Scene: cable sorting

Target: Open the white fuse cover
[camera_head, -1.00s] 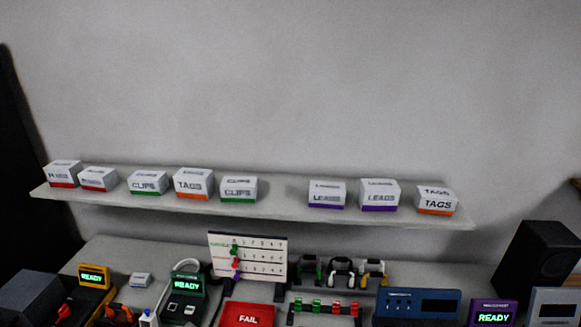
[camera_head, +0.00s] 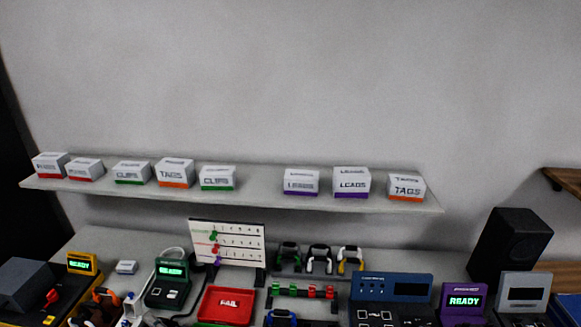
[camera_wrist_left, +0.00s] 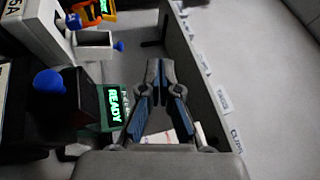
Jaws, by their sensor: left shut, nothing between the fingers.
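I cannot surely pick out the white fuse cover. A small white box (camera_head: 127,267) sits at the back left of the bench, between the yellow and green READY units. In the left wrist view a white box with a dark face (camera_wrist_left: 95,40) and a blue knob (camera_wrist_left: 120,46) lies left of my fingers. My left gripper (camera_wrist_left: 155,72) is shut and empty, above the bench beside the green READY unit (camera_wrist_left: 112,105) in that view. I cannot make it out clearly in the head view. My right gripper is not in view.
A shelf (camera_head: 270,200) with labelled boxes runs above the bench. A white pegboard panel (camera_head: 228,243), a red FAIL tray (camera_head: 226,305), a blue unit (camera_head: 392,288), a purple READY unit (camera_head: 463,300) and a black speaker (camera_head: 511,245) crowd the bench.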

